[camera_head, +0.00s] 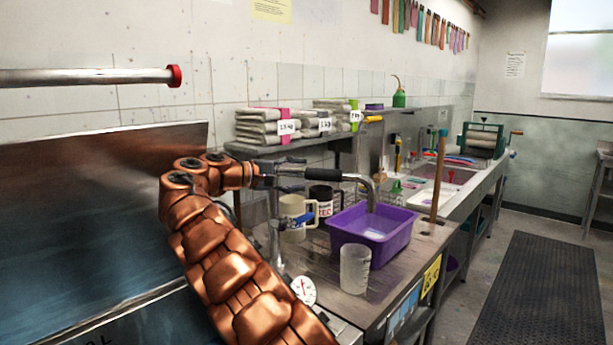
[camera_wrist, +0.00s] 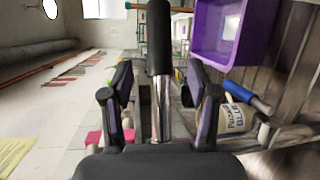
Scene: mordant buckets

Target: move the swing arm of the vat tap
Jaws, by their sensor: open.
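The vat tap's swing arm (camera_head: 325,175) is a chrome pipe with a black sleeve; its spout (camera_head: 372,192) bends down over a purple basin (camera_head: 398,237). My gripper (camera_head: 278,172) is at the end of the arm away from the spout. In the wrist view, the black sleeve (camera_wrist: 158,35) and a chrome stretch (camera_wrist: 158,112) run between the fingers of my gripper (camera_wrist: 158,85). The fingers are open, one on each side, with gaps visible beside the pipe. The tap's blue lever (camera_head: 300,219) shows lower down.
Folded cloth stacks (camera_head: 262,128) lie on the shelf above. A wooden stick (camera_head: 438,175) rises right of the basin. The floor at right is open, with a dark mat (camera_head: 540,290).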

